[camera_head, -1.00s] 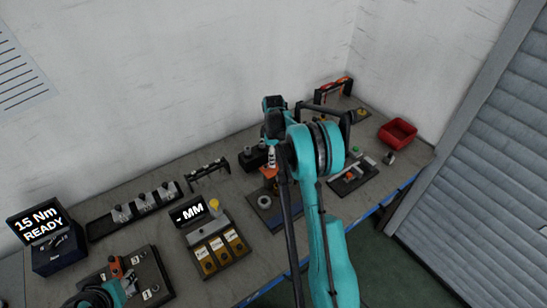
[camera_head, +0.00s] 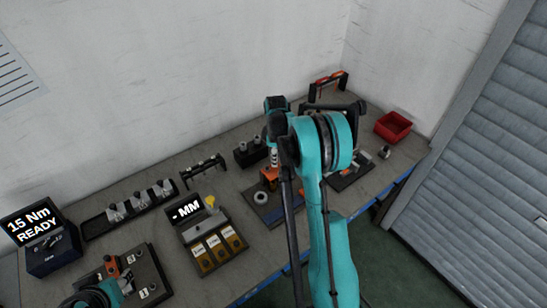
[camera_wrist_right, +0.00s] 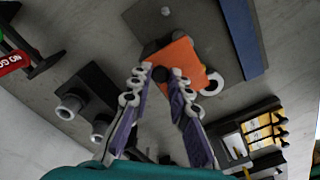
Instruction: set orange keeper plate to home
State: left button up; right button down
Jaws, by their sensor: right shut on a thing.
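The orange keeper plate (camera_wrist_right: 182,62) is in my right gripper (camera_wrist_right: 160,74), whose fingers close around a dark round knob on it. In the head view the plate (camera_head: 268,174) shows beneath my right wrist, over or on the far part of a dark base plate (camera_head: 282,216). I cannot tell whether it touches the base. A pale ring (camera_head: 260,197) stands beside it, partly covered by the orange plate in the wrist view. My left gripper is only partly visible at the bottom left, beside a fixture (camera_head: 150,268); its jaws are unclear.
A dark block with two posts (camera_head: 248,153) stands close behind the plate. A small black rack (camera_head: 203,170) and an MM display station (camera_head: 187,210) are to its left. A red bin (camera_head: 393,126) is at the far right. My right arm hides part of the bench.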

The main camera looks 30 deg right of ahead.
jog(key=c, duration=1.6)
grip_release()
jog(key=shift+s, duration=0.2)
jog(key=shift+o, duration=0.9)
jog(key=shift+s+d, duration=0.1)
jog(key=shift+s, duration=0.05)
jog(key=shift+r, duration=0.3)
notch_tip(320, 180, up, 12)
jog(key=shift+f, duration=0.25)
